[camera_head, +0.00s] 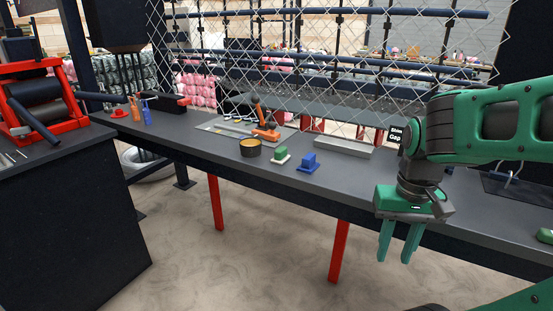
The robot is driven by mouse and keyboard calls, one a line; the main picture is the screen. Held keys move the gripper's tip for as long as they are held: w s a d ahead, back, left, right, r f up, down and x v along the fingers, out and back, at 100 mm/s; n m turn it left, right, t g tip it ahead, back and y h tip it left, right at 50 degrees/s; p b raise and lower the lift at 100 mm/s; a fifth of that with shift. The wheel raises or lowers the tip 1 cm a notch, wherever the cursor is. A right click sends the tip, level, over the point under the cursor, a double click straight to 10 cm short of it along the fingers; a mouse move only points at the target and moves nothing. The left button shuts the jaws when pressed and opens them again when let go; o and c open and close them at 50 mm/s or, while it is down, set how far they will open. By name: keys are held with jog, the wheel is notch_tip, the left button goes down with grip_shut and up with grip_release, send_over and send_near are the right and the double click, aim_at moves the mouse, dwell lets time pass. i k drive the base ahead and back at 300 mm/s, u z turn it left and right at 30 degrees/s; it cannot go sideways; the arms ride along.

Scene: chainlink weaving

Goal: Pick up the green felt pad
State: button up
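A small green block on a pale base (281,156) stands on the long dark workbench (350,185), near its front edge. Another green item (545,236) lies at the far right of the bench, cut off by the picture edge. I cannot tell for certain which of the two is the felt pad. My gripper (393,261) points down in front of the bench's front edge, to the right of the green block and left of the cut-off green item. Its two green fingers are apart with nothing between them.
A grey metal channel (343,147) lies behind. A small black sign (396,135) is partly hidden by my arm. Chain-link mesh (330,60) rises behind the bench. The bench between blue block and gripper is clear.

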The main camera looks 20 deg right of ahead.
aim_at(281, 156)
jog(key=u, duration=0.2)
jog(key=i, duration=1.15)
jog(key=u, duration=0.3)
